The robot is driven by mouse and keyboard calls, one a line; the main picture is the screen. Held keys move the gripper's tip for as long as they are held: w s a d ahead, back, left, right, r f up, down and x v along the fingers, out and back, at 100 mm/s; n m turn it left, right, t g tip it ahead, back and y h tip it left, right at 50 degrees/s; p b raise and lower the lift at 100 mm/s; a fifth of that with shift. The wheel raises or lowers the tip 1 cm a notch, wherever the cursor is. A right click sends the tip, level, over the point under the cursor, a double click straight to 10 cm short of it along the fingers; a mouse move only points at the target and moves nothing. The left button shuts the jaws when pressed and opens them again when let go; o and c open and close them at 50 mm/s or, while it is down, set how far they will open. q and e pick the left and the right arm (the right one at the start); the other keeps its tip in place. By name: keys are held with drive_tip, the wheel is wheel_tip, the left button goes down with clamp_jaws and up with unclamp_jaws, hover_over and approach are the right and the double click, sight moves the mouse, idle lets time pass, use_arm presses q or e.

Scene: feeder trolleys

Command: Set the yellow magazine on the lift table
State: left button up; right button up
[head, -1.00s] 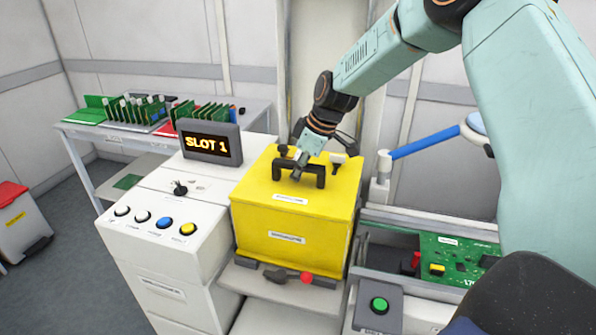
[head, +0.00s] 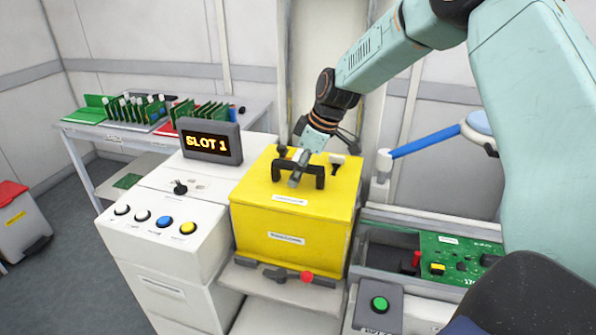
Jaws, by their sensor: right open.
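The yellow magazine (head: 295,225) is a box with a black handle (head: 314,183) on its top. It sits upright on the grey lift table (head: 262,283), in the middle of the head view. My right gripper (head: 297,178) is open at the handle, just above the magazine's top. Part of the handle is hidden behind the gripper, and I cannot tell whether they touch. My left gripper is not in view.
A white cabinet with buttons (head: 160,224) and a "SLOT 1" display (head: 209,142) stands left of the magazine. To the right are a green circuit board (head: 458,252), a green button (head: 379,304) and a blue bar (head: 425,141). A side table (head: 85,133) holds several boards.

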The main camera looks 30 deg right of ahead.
drive_tip(key=v, duration=1)
drive_tip(key=shift+v, duration=0.75)
drive_tip(key=shift+r, duration=0.1)
drive_tip(key=shift+s+a, duration=0.1)
drive_tip(key=shift+s, duration=0.05)
